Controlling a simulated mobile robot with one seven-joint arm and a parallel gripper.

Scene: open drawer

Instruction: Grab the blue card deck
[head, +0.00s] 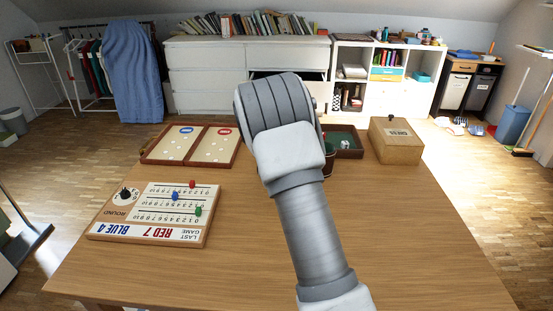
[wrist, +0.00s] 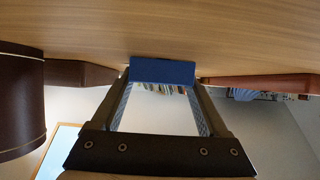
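The blue card deck (wrist: 162,70) shows in the wrist view as a small blue block against the wooden table (wrist: 170,25), which fills the top of that picture. My gripper (wrist: 162,82) has its two fingers apart, with the deck spanning the gap at the fingertips. The deck's side edges line up with the fingertips; whether the fingers press on it is not clear. In the head view my arm hides the deck and the gripper.
In the wrist view, a dark brown cup (wrist: 20,100) stands at left. In the head view, a dice tray (head: 347,151) and wooden chess box (head: 396,140) are right of my arm. A folding game board (head: 190,146) and scoreboard (head: 152,212) are left. The front table is clear.

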